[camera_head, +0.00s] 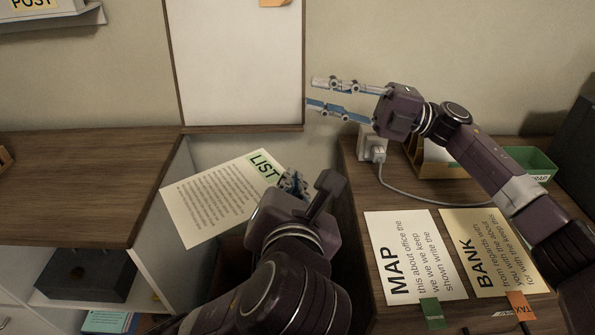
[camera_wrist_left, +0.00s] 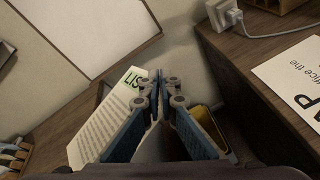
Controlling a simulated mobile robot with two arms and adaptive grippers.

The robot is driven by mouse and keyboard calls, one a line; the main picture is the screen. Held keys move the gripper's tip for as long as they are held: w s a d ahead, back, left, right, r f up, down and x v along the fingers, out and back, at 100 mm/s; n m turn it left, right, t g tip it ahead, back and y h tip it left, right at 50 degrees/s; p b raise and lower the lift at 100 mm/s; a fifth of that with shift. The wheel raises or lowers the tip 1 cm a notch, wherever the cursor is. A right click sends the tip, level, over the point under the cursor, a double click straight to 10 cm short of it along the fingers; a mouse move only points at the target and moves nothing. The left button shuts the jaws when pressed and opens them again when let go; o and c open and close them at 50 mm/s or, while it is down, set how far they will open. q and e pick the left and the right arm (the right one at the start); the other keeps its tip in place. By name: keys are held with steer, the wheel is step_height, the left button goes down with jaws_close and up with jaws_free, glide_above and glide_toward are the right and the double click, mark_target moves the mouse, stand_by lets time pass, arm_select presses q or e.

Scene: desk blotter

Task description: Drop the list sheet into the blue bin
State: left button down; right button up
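The list sheet (camera_head: 215,200) is a cream page with printed lines and a green "LIST" label at its top. My left gripper (camera_head: 293,180) is shut on the sheet near its labelled end and holds it in the air over the gap between the two desks. In the left wrist view, the sheet (camera_wrist_left: 112,115) shows beside and between the fingers (camera_wrist_left: 160,88). My right gripper (camera_head: 311,93) is open and empty, raised near the wall. I cannot make out a blue bin in either view; the sheet and my left arm hide much of the gap.
A yellow-rimmed container (camera_wrist_left: 213,127) stands low in the gap. The right desk (camera_head: 385,322) bears a MAP sheet (camera_head: 415,255), a BANK sheet (camera_head: 490,250), a green tray (camera_head: 535,165), and a wall plug (camera_head: 372,147) with a cable. The left desk top (camera_head: 80,190) is mostly clear.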

mark_target(231, 181)
steer(key=s+a+f+n+g+h, duration=0.4)
steer(key=s+f, duration=0.4)
steer(key=f, duration=0.4)
steer(key=shift+m+g+y, duration=0.3)
steer(key=shift+y, duration=0.2)
steer(key=x, duration=1.3)
steer(key=shift+r, duration=0.25)
steer(key=shift+c, duration=0.2)
jaws_close()
arm_select(q)
steer(key=c, duration=2.1)
jaws_free()
